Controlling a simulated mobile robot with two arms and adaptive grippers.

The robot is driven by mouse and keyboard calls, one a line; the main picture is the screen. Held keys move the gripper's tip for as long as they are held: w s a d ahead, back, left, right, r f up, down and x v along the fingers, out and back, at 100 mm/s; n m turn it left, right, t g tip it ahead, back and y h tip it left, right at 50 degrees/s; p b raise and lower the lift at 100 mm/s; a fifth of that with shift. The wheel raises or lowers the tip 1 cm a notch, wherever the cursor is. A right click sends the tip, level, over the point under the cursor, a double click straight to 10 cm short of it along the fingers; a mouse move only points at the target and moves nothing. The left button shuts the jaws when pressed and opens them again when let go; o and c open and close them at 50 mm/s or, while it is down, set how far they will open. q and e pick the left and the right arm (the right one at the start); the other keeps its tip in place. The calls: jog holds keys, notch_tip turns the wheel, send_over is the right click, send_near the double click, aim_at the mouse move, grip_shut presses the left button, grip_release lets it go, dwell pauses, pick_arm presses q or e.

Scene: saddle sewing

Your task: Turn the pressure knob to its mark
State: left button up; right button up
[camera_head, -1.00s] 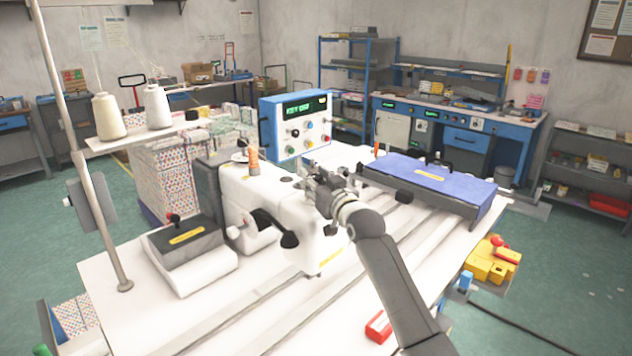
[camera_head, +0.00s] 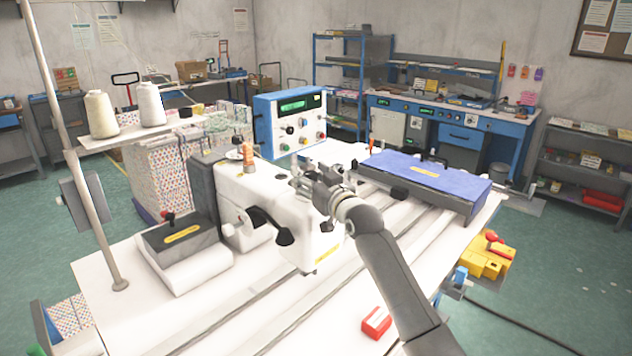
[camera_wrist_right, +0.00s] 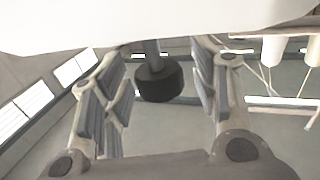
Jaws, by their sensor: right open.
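The pressure knob appears to be the black round knob (camera_wrist_right: 158,82) on a grey stem in the right wrist view, where the picture looks upside down. It rises from the white sewing machine (camera_head: 262,207). My right gripper (camera_head: 302,176) is over the top of the machine head. Its fingers are open, one on each side of the knob, with visible gaps between pads and knob. In the head view the gripper hides the knob. No mark on the knob can be made out. My left gripper is not in view.
A blue control box (camera_head: 290,119) with a green display stands behind the machine. A blue-topped plate (camera_head: 425,180) lies right of the gripper. Two thread cones (camera_head: 101,114) stand on a shelf at left. A red block (camera_head: 376,322) lies near the table's front edge.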

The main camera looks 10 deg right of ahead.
jog(key=v, duration=1.2)
jog(key=shift+f, duration=0.1)
